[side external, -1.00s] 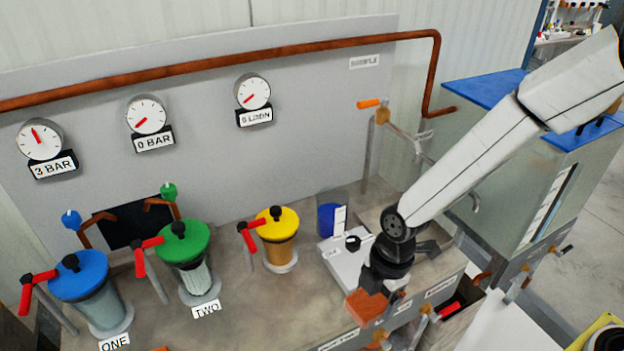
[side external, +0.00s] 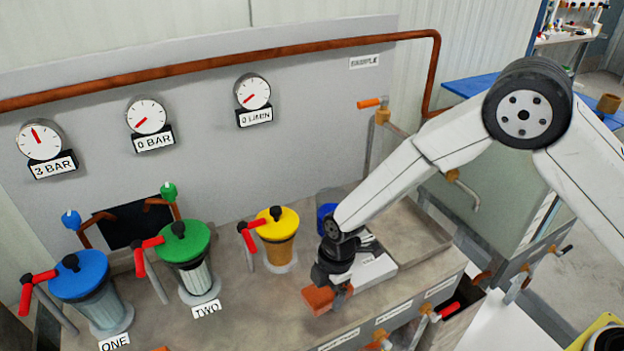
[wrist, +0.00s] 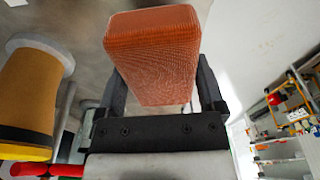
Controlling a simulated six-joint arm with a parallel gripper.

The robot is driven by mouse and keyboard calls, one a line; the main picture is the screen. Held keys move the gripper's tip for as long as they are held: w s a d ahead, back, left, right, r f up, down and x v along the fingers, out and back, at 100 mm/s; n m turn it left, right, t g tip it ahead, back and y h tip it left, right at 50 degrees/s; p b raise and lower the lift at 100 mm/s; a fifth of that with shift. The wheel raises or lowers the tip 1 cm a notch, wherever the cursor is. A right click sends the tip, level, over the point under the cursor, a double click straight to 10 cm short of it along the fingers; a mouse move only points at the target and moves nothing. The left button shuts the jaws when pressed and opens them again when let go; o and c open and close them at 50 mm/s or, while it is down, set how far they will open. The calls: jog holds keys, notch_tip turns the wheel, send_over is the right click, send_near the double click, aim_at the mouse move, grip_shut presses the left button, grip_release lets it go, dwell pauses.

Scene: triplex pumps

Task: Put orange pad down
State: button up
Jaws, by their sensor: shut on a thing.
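The orange pad (side external: 319,299) is a textured block held in my gripper (side external: 339,291). It shows large in the wrist view (wrist: 152,55), between the two dark fingers of my gripper (wrist: 165,90), which are shut on its sides. In the side view the pad is at the front part of the bench top (side external: 240,318), right of the TWO filter. I cannot tell whether its underside touches the bench or is a little above it.
The yellow-lidded filter (side external: 277,240) stands behind and left of my gripper. The green-lidded filter (side external: 184,250) and blue-lidded filter (side external: 85,285) are further left. A white tray (side external: 378,270) and a blue cup (side external: 326,217) are close to my arm. Bare bench lies left of the pad.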

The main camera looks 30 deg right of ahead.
aim_at(322, 298)
jog(key=shift+w+f, duration=0.1)
jog(key=shift+w, duration=0.05)
jog(key=shift+w+a+f, duration=0.1)
jog(key=shift+w+f, duration=0.1)
jog(key=shift+f, duration=0.15)
jog(key=shift+w+a+f, duration=0.1)
jog(key=shift+w+f, duration=0.05)
jog(key=shift+f, duration=0.65)
jog(key=shift+w+a+f, duration=0.1)
jog(key=shift+f, duration=0.7)
jog(key=shift+f, duration=0.25)
jog(key=o, duration=1.1)
jog(key=shift+d+r, duration=0.25)
jog(key=shift+r, duration=1.05)
jog(key=shift+d+r, duration=0.25)
jog(key=shift+r, duration=1.05)
jog(key=shift+d+r, duration=0.25)
jog(key=shift+r, duration=1.05)
